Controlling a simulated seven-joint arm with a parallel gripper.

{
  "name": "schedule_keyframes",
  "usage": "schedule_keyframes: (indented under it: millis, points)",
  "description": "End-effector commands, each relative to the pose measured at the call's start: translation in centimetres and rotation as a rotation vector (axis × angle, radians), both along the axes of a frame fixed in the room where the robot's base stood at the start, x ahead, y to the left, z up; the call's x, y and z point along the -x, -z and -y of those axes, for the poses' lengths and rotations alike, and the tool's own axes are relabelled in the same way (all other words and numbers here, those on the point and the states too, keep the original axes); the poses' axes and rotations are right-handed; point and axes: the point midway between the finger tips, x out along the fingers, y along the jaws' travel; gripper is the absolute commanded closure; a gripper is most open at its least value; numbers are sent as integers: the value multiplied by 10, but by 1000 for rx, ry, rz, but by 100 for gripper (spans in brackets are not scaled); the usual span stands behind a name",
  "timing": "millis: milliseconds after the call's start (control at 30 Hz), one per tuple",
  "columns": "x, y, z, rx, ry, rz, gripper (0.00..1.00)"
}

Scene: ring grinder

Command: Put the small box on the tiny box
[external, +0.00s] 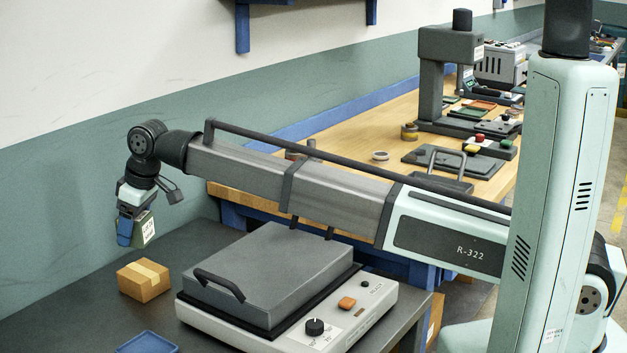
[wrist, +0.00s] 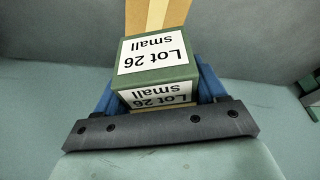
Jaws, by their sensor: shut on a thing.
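My gripper (external: 134,232) is shut on the small box (external: 149,229), a dark green box with white labels. In the wrist view the small box (wrist: 158,58) sits between the blue fingers, and its labels read "Lot 26 small". In the external view it hangs above the grey table, over or near a tan cardboard box (external: 144,280) with a paler tape strip. This cardboard box (wrist: 157,14) also shows behind the small box in the wrist view. No label reading "tiny" is legible, so I cannot tell which thing is the tiny box.
A grey press-like machine (external: 275,275) with a handle stands right of the cardboard box. A blue tray (external: 148,343) lies at the front. A wall is behind my gripper.

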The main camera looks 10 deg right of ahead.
Motion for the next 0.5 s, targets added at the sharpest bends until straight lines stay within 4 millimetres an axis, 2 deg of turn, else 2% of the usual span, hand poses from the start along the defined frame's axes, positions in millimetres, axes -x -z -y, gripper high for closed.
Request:
schedule_keyframes:
  millis: [100, 367, 500]
  points:
    - [0, 21, 1, 0, -1, 0, 72]
    - [0, 41, 0, 0, -1, 0, 72]
    - [0, 59, 1, 2, -1, -1, 72]
